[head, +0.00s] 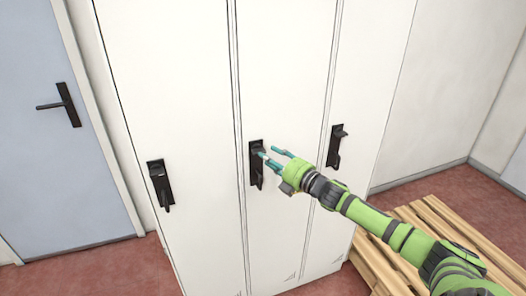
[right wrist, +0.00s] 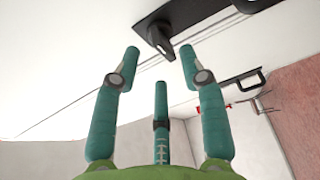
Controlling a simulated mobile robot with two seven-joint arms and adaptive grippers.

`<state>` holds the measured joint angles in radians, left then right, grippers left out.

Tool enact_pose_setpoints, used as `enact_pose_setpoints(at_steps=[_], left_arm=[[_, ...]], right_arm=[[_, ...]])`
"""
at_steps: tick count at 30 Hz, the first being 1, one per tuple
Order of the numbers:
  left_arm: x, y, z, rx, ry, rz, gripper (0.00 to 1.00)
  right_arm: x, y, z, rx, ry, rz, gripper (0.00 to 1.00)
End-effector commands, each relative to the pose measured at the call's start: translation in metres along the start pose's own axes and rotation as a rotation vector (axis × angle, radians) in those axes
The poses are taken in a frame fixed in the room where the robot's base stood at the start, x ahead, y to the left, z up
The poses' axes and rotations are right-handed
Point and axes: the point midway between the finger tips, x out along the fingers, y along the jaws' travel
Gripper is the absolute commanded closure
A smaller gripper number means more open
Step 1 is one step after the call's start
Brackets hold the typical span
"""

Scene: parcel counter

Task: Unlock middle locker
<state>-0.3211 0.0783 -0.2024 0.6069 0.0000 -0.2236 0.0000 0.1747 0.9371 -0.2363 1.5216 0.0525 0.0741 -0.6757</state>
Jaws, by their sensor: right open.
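The middle locker (head: 285,75) is a tall white door, and it looks closed. Its black latch plate (head: 254,178) carries a small black turning piece, which shows in the right wrist view (right wrist: 162,38). My right gripper (head: 268,152) is open, with its teal fingers at the latch. In the right wrist view the two upper fingers (right wrist: 160,53) are spread either side of the turning piece's tip, with a gap to each. A third finger is below. I cannot tell whether any finger touches it. My left gripper is not in view.
The left locker has a black latch (head: 160,185), and the right locker has another (head: 335,147). A wooden pallet (head: 440,215) lies on the red floor at the right, under my right arm. A blue-grey door (head: 65,165) stands at the left.

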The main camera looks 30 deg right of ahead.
Motion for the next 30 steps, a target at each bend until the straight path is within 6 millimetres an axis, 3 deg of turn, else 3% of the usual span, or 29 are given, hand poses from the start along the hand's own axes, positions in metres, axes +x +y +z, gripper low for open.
enact_pose_setpoints(at_steps=[6,11,20,23,30], left_arm=[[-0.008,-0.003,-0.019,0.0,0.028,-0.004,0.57],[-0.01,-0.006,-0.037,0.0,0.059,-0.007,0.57],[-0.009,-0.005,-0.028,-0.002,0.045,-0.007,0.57],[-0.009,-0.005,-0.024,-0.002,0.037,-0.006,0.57],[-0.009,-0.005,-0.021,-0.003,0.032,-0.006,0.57]], right_arm=[[0.023,0.002,0.0,0.002,-0.001,0.002,0.57],[0.031,0.001,0.0,0.001,0.0,0.0,0.57],[0.032,0.0,0.0,0.0,0.0,-0.001,0.57],[0.032,0.0,0.0,0.0,0.0,-0.001,0.97],[0.032,0.0,0.0,0.002,0.0,0.0,1.0]])
